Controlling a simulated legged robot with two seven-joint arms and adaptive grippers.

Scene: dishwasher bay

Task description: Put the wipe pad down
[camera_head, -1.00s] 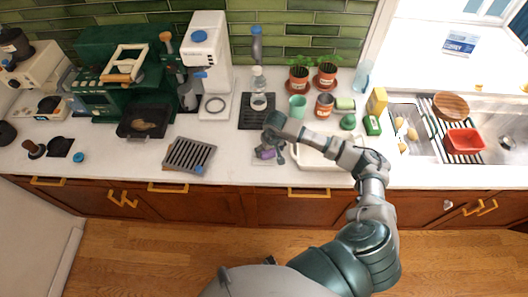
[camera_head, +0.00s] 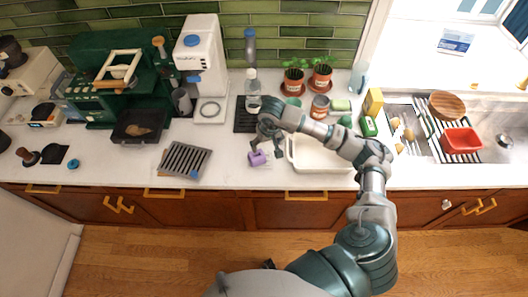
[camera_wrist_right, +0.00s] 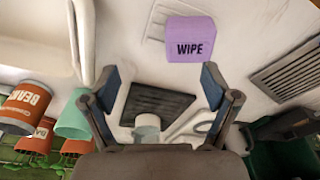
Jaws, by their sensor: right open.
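The purple wipe pad (camera_head: 257,158), marked "WIPE" in the right wrist view (camera_wrist_right: 190,40), is on the white counter left of the white basin. It partly covers a thin pale outlined patch (camera_wrist_right: 160,18) there. My right gripper (camera_head: 268,149) is open, just above and beside the pad. In the right wrist view its two fingers (camera_wrist_right: 158,80) are spread wide with nothing between them, and the pad lies beyond the tips, apart from them. My left gripper is not in view.
A white basin (camera_head: 323,168) is right of the pad. A grey slatted rack (camera_head: 186,160) is to its left. Behind stand a clear bottle (camera_head: 253,92) on a dark mat (camera_head: 243,122), an orange can (camera_head: 319,107) and potted plants (camera_head: 294,82). Counter between rack and pad is clear.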

